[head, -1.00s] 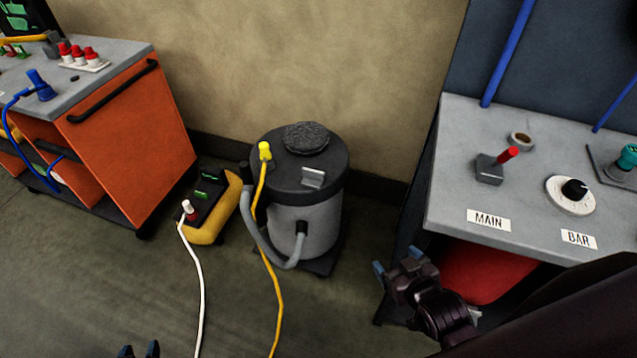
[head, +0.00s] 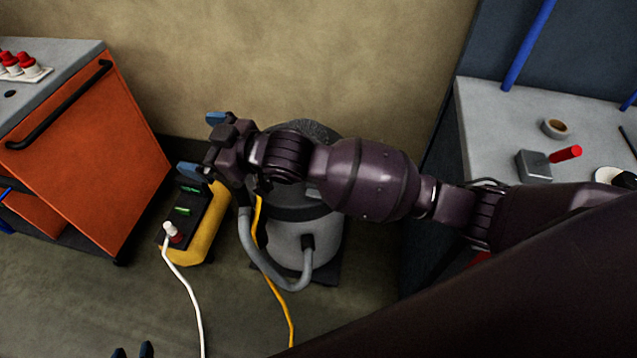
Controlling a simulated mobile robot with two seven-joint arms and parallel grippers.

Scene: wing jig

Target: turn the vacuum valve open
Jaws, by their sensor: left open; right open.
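A small grey block with a red lever (head: 566,153) stands on the grey bench top at the right; I take it for the valve. The lever leans up to the right. Its MAIN label is hidden behind my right arm. My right gripper (head: 203,144) is open and empty, with blue fingertips, far left of the lever. It is above the yellow unit and beside the vacuum canister (head: 290,238), whose top the arm largely covers. My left gripper (head: 132,351) shows only its dark blue tips, apart, at the bottom edge.
A yellow unit (head: 205,235) with a white cable (head: 190,290) stands on the floor by the canister. An orange cable (head: 275,295) runs down from the canister area. An orange cart (head: 95,160) is at the left. A tape roll (head: 555,128) lies behind the lever.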

